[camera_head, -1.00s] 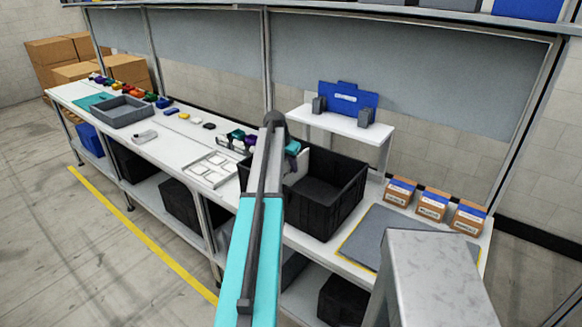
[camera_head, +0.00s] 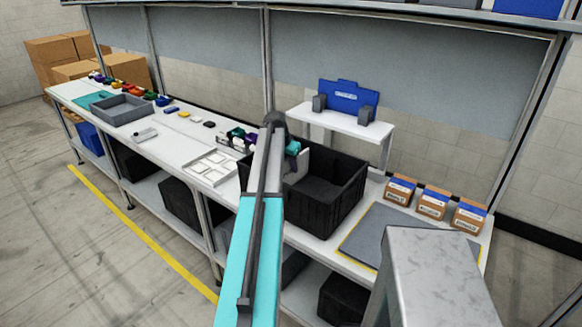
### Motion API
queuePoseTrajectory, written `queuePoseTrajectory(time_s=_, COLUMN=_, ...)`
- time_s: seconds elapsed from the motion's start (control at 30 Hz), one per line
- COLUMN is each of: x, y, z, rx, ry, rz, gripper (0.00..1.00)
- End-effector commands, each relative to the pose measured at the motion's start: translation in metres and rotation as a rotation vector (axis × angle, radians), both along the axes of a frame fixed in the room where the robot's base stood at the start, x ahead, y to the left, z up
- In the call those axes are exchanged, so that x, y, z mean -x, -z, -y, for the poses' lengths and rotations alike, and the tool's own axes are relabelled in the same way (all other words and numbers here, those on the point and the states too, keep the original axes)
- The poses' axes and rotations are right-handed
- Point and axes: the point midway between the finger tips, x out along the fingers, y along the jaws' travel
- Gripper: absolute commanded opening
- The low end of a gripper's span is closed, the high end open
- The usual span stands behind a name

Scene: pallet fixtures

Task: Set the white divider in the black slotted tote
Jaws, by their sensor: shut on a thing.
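The black slotted tote (camera_head: 322,218) stands on the white bench, right of the middle, with its open top facing up.
A white sectioned tray (camera_head: 210,181) lies left of the tote. A raised white shelf (camera_head: 340,122) with a blue bin (camera_head: 347,97) stands behind. A grey mat (camera_head: 372,232) and small brown boxes (camera_head: 433,204) lie to the right. A grey tray (camera_head: 122,117) is farther left.

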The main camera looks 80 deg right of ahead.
Motion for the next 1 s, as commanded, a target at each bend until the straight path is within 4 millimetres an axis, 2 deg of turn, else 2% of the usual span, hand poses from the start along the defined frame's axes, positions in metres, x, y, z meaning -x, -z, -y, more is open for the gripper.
queuePoseTrajectory(time_s=0.6, x=0.0002, y=0.0027, z=0.0002, rx=0.001, ry=0.0, rz=0.0, gripper=0.0)
queuePoseTrajectory(time_s=0.63, x=0.0002, y=0.0027, z=0.0002, rx=0.001, ry=0.0, rz=0.0, gripper=0.14)
queuePoseTrajectory(time_s=0.77, x=0.0003, y=0.0028, z=0.0002, rx=0.001, ry=0.0, rz=0.0, gripper=0.34)
queuePoseTrajectory(time_s=1.0, x=0.0003, y=0.0033, z=-0.0001, rx=0.0, ry=0.0, rz=0.0, gripper=0.34)
